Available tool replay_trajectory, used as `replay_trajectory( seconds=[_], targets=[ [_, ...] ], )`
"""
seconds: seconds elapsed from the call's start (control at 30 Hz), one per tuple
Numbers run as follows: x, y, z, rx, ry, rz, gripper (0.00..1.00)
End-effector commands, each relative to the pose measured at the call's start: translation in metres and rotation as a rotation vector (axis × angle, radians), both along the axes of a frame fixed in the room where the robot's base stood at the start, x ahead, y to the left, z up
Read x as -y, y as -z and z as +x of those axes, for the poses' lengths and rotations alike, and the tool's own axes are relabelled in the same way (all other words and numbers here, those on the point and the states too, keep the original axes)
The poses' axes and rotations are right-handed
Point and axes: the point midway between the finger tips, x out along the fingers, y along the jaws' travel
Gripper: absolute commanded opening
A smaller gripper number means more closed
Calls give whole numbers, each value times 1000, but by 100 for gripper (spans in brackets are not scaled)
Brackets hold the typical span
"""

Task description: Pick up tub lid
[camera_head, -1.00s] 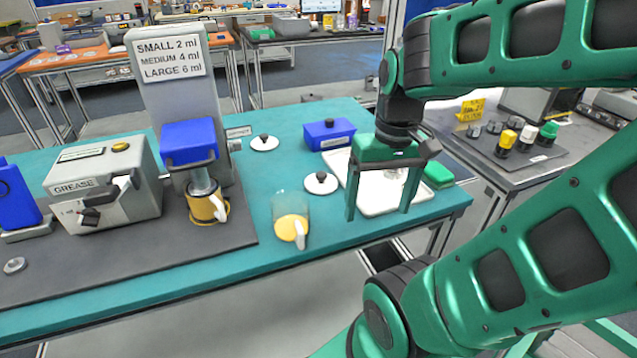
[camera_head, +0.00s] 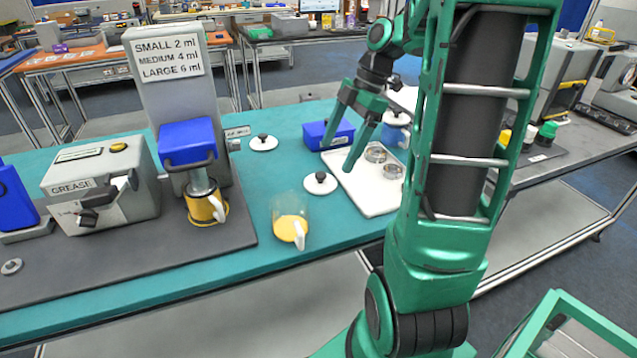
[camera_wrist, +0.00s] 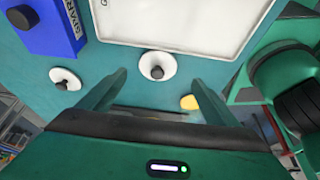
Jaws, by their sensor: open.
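Two round white lids with black knobs lie flat on the teal table. The nearer lid (camera_head: 320,183) is by the white tray's left edge, and the farther lid (camera_head: 263,142) is further back. In the wrist view the first lid (camera_wrist: 157,66) is centred ahead between the fingers, and the second lid (camera_wrist: 65,79) is to its left. My gripper (camera_head: 338,157) is open and empty, tilted above the table near the tray's left side; it also shows in the wrist view (camera_wrist: 160,92). A clear tub with yellow contents (camera_head: 290,228) stands in front of the nearer lid.
A white tray (camera_head: 376,204) holds metal rings. A blue box (camera_head: 312,134) stands behind it, and a blue pot (camera_head: 397,131) stands near its back. A dispenser (camera_head: 188,140) with a yellow cup (camera_head: 205,208) and a grease machine (camera_head: 100,178) occupy the left.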

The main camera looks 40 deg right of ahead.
Motion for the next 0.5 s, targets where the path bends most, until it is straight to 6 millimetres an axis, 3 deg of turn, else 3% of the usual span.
replay_trajectory(
  seconds=[0.5],
  targets=[
    [-23,48,10,-3,0,1,84]
  ],
)
